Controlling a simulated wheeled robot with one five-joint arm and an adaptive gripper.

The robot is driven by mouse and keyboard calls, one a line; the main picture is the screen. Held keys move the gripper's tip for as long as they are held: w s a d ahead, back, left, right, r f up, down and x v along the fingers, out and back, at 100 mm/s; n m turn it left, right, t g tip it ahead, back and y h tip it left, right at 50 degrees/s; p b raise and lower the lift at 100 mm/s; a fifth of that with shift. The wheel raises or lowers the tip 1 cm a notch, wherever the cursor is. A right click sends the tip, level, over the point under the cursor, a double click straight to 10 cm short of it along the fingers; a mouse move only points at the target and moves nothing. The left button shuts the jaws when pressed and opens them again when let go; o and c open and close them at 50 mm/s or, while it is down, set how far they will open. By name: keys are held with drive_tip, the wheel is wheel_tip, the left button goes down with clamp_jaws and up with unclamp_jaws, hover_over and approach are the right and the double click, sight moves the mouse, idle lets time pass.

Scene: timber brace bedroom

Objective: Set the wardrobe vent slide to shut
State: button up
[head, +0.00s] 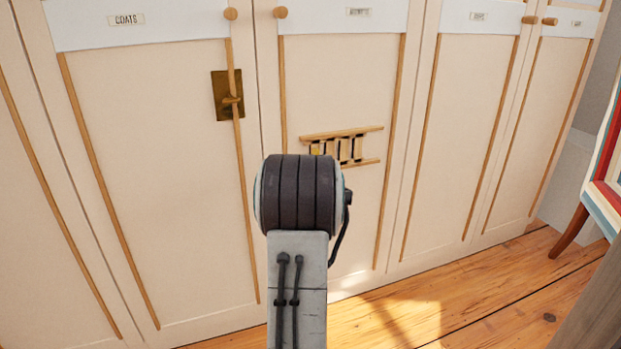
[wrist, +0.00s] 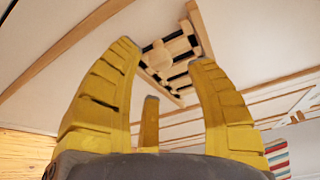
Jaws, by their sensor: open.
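The wardrobe vent slide (head: 343,150) is a small set of pale wooden slats between two wooden rails on a cream door. Dark gaps show between the slats. My arm hides its lower left part in the head view. In the wrist view the vent slide (wrist: 172,52) lies just beyond my fingertips, with dark gaps and a pale wooden piece across its middle. My gripper (wrist: 163,54) has yellow fingers spread apart, open and empty. The fingers appear apart from the slats, though the exact distance is unclear. In the head view my arm hides the gripper.
A brass latch plate (head: 228,95) sits on the door labelled COATS. Round wooden knobs (head: 281,12) stick out near the door tops. A striped chair (head: 600,165) stands at the far right. The wooden floor (head: 450,290) is clear in front of the doors on the right.

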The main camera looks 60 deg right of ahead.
drive_tip(key=v, duration=0.7)
drive_tip(key=shift+a, duration=0.15)
drive_tip(key=shift+s, duration=0.15)
idle(0.4)
